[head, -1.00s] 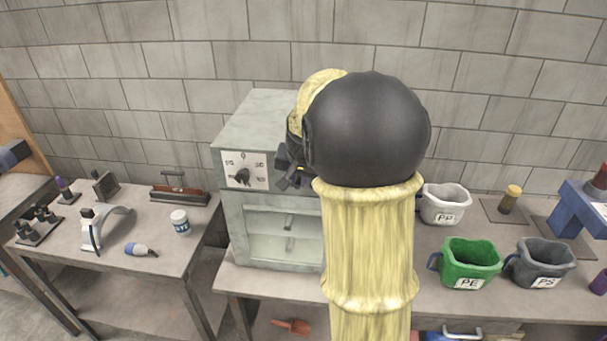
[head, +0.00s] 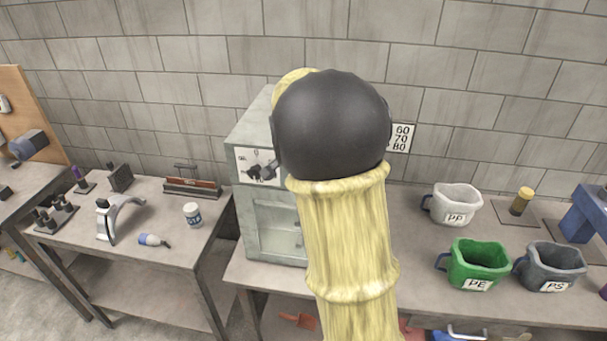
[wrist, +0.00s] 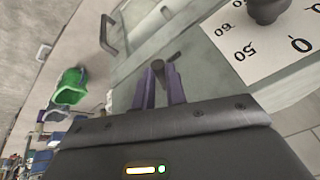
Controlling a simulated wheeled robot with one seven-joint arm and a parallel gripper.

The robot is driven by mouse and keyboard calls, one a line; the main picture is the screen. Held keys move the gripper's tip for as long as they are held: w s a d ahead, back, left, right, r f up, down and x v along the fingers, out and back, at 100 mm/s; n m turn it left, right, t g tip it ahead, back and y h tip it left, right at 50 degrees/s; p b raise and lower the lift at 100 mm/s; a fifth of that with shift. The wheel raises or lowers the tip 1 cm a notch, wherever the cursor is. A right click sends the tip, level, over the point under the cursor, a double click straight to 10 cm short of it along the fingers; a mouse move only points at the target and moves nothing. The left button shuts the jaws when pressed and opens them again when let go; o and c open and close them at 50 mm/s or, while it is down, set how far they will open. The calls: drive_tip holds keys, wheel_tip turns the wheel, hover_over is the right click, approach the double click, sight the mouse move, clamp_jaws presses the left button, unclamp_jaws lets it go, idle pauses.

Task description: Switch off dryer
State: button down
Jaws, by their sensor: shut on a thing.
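The dryer (head: 242,225) is a pale grey-green box with a glass door, standing on the workbench. A white dial panel (head: 243,165) with a dark knob (head: 260,173) is on its upper front. In the wrist view the panel (wrist: 245,60) and its knob (wrist: 268,10) are at the upper right, apart from my fingers. My gripper (wrist: 160,80) has its purple fingers shut on a small dark switch (wrist: 158,68) on the dryer's front beside the panel. In the head view my arm hides the gripper, the switch and the dryer's right part.
White PP (head: 455,203), green PE (head: 473,262) and grey PS (head: 550,265) bins stand right of the dryer. A side table (head: 170,240) at left holds a white jar (head: 192,214) and tools. A wall sign (head: 401,138) hangs behind my arm. Bench between my arm and the bins is clear.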

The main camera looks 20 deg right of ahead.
drive_tip(key=shift+r, duration=0.1)
drive_tip(key=c, duration=1.4)
unclamp_jaws()
drive_tip(key=shift+c, duration=0.2)
drive_tip(key=b+v, duration=0.3)
drive_tip(key=v, duration=1.4)
drive_tip(key=shift+s, duration=0.15)
drive_tip(key=shift+a, duration=0.15)
